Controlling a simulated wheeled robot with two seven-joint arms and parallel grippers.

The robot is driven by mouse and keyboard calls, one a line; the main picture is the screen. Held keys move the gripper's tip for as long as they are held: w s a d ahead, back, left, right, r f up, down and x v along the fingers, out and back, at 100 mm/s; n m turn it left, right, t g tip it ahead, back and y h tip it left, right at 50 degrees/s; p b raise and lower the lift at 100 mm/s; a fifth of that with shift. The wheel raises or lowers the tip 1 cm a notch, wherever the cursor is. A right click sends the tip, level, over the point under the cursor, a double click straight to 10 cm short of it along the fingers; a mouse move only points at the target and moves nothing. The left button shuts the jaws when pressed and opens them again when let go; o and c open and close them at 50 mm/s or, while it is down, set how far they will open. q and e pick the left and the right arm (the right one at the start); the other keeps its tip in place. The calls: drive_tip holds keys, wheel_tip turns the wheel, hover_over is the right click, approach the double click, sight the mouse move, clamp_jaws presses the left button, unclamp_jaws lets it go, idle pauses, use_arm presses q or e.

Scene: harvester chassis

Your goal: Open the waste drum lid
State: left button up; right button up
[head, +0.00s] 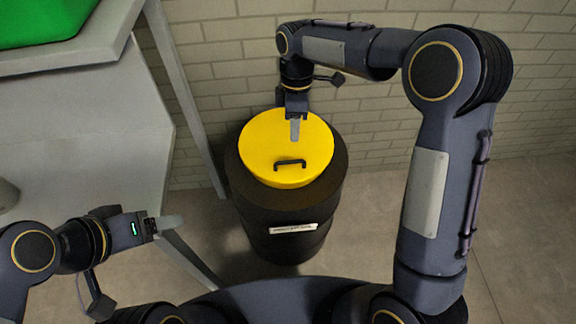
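The waste drum (286,222) is a black barrel with a pale label on its front, standing on the floor against the brick wall. Its round yellow lid (262,150) lies flat on top and looks shut. A dark bar handle (290,164) sits on the lid's near half. My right gripper (295,137) points down over the middle of the lid, just beyond the handle; no gap shows between its fingers, and I cannot tell if it touches the lid. My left gripper (178,222) is at the lower left, away from the drum, with its fingers seen edge-on.
A grey table (85,130) stands left of the drum, its leg close to the drum's side. A green container (40,22) sits on a raised surface at the top left. The brick wall (390,120) is behind the drum. Floor right of the drum is clear.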

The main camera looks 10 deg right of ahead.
sight(288, 161)
drive_tip(key=shift+n, duration=0.6)
drive_tip(key=f, duration=0.3)
drive_tip(key=a+f, duration=0.1)
drive_tip(key=f, duration=0.2)
drive_tip(key=f+b, duration=0.1)
drive_tip(key=f, duration=0.2)
drive_tip(key=shift+s+a+f, duration=0.1)
drive_tip(key=shift+s+a, duration=0.15)
drive_tip(key=shift+a, duration=0.1)
drive_tip(key=shift+s+f, duration=0.1)
drive_tip(key=shift+f, duration=0.65)
clamp_jaws()
